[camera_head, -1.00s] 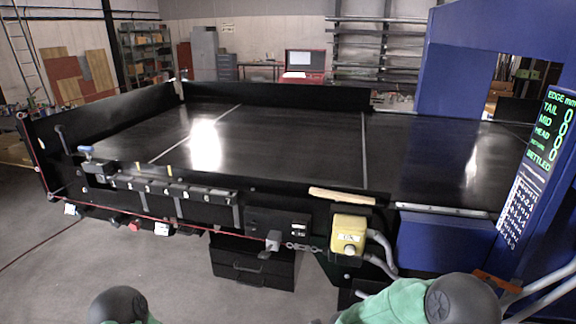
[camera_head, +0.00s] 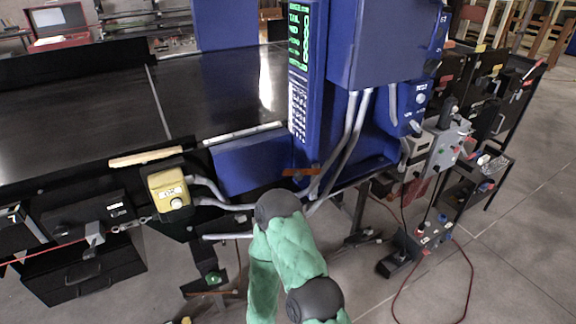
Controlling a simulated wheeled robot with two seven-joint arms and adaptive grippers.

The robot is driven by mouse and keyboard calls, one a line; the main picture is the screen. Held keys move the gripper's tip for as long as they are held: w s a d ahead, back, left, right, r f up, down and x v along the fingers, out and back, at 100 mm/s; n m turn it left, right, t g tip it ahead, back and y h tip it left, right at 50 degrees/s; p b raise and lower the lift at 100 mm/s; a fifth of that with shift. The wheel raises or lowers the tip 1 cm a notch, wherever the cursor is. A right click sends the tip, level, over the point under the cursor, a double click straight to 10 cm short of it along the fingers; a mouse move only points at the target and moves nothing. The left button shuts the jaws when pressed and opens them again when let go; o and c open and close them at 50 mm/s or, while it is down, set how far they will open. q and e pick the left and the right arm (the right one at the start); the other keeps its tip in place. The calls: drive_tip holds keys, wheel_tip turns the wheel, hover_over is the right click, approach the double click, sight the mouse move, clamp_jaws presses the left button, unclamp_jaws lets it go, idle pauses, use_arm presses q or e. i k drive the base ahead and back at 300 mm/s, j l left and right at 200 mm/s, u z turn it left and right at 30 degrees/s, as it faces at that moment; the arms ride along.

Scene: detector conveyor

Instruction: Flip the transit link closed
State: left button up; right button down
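No part is clearly recognisable as the transit link, and I cannot tell whether it is in view. A small orange-brown piece (camera_head: 300,172) sits at the lower edge of the blue detector housing (camera_head: 315,120). A grey block (camera_head: 94,236) with a short chain hangs on the conveyor front, left of the yellow control box (camera_head: 168,190). My green-sleeved arm with dark joints rises at bottom centre, in front of the conveyor. Neither gripper shows in the head view.
The black conveyor bed (camera_head: 80,115) extends left. Pale pipes and cables run below the detector. On the right stand a grey electrical box (camera_head: 446,140) and a small dark shelf stand (camera_head: 478,180). A red cable (camera_head: 470,275) lies on the otherwise open floor at right.

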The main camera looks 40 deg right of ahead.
sight(299, 174)
drive_tip(key=z, duration=1.55)
drive_tip(key=i, duration=0.05)
